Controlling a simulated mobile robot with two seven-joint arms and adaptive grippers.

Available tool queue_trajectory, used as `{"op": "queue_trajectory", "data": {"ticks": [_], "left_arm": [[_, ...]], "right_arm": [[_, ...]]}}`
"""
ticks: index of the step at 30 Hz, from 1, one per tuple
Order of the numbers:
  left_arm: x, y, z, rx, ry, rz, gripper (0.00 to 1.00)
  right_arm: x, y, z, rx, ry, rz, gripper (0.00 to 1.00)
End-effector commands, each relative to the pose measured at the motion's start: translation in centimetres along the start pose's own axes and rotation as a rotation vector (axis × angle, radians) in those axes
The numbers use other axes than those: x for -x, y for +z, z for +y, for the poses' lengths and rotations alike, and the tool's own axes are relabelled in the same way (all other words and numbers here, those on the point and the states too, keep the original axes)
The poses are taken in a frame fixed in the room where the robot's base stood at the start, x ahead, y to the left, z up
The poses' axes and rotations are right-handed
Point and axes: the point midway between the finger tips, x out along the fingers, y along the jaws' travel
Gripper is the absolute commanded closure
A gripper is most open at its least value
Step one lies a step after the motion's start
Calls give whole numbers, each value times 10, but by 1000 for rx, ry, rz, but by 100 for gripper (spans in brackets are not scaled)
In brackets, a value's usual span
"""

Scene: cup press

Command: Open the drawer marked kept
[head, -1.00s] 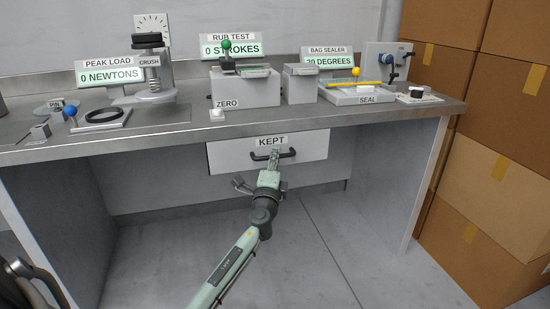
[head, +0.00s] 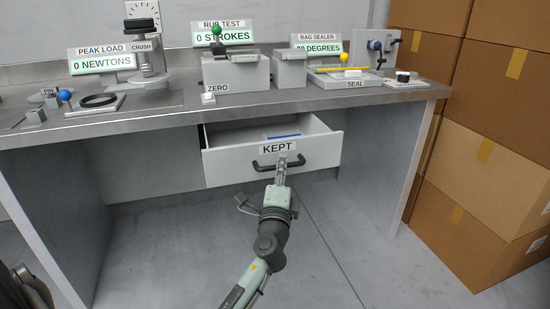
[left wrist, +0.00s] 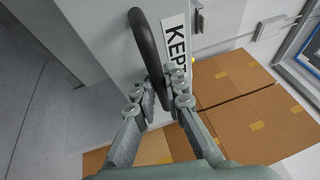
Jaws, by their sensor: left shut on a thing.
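The drawer marked KEPT (head: 230,166) stands partly pulled out under the bench top in the head view. Its inside shows, with a blue strip (head: 284,136) in it. The black bar handle (head: 310,162) is on its front, below the KEPT label. My left gripper (head: 282,166) is at the handle and shut on it. In the left wrist view the fingers (left wrist: 164,92) close around the dark handle (left wrist: 146,45), beside the KEPT label (left wrist: 175,45). My right gripper is not in view.
The bench top (head: 150,118) carries a crush press (head: 146,50), a rub test unit (head: 236,72) and a bag sealer (head: 345,80). Stacked cardboard boxes (head: 485,160) stand at the right. The floor in front of the drawer is clear apart from my arm.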

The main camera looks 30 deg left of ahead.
Motion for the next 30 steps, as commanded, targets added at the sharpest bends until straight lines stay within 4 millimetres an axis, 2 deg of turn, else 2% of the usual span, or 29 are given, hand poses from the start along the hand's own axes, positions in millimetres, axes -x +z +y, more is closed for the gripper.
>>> {"op": "queue_trajectory", "data": {"ticks": [3,9,23,24,26,30], "left_arm": [[19,-8,-2,3,2,1,100],[35,-15,-6,0,1,0,100],[40,-17,-8,-1,1,0,100],[40,-17,-8,-1,1,0,88],[40,-17,-8,-1,1,0,81],[40,-17,-8,-1,1,0,80]], "right_arm": [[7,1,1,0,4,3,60],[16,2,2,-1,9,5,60],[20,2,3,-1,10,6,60],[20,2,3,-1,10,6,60],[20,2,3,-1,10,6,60],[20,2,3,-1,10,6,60]]}}
